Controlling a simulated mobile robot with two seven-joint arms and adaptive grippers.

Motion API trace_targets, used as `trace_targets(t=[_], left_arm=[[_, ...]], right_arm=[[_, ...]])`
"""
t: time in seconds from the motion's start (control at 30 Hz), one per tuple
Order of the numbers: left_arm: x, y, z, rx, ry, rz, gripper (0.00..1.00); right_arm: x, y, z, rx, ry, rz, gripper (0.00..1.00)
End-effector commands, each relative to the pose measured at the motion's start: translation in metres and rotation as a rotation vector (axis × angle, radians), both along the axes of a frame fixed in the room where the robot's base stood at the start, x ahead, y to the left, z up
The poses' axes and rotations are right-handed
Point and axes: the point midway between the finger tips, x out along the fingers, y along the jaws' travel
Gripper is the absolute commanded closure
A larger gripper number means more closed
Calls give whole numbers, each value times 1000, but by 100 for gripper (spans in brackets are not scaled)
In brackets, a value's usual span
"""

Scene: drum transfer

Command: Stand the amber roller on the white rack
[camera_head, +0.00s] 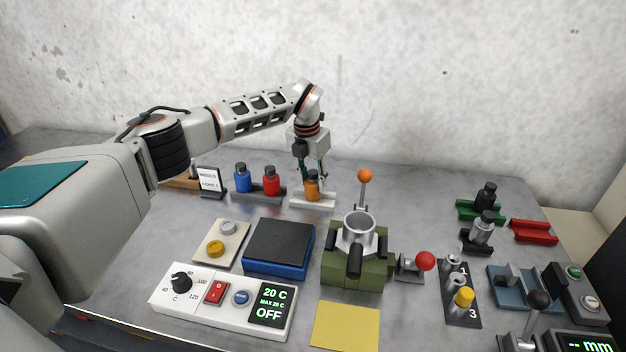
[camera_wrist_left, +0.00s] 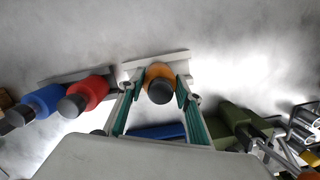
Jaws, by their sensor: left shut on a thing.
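The amber roller (camera_head: 312,190), an orange cylinder with a dark cap, stands upright at the white rack (camera_head: 328,203) at the back of the table. In the left wrist view the amber roller (camera_wrist_left: 158,70) is seen from above, with the white rack (camera_wrist_left: 197,55) behind it. My left gripper (camera_head: 311,178) comes down from above and is shut on the roller. Its green-padded fingers (camera_wrist_left: 159,92) lie on both sides of it. Whether the roller's base rests fully on the rack is hard to tell. My right gripper is not in view.
A blue roller (camera_head: 242,178) and a red roller (camera_head: 271,181) stand on a dark rack just left. A green device with a metal cup (camera_head: 359,226) and an orange-knobbed lever (camera_head: 365,176) stand to the right. A blue box (camera_head: 279,247) sits in front.

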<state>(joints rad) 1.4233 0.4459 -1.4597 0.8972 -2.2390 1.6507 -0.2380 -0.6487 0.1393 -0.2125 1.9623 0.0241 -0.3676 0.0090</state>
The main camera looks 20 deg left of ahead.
Motion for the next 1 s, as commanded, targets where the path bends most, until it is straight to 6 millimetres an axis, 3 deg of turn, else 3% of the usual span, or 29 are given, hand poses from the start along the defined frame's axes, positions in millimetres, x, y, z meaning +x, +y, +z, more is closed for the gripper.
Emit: trace_targets(t=[0.13,0.17,0.2,0.23,0.67,1.0], left_arm=[[0,0,-2,0,-1,-1,98],[0,0,-4,0,1,-1,63],[0,0,-3,0,1,-1,53],[0,0,-3,0,1,-1,49],[0,0,4,0,-1,-1,49],[-8,2,65,0,-4,-1,49]], right_arm=[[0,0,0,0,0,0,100],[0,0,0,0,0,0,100],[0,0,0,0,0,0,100],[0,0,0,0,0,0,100],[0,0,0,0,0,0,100],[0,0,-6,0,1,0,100]])
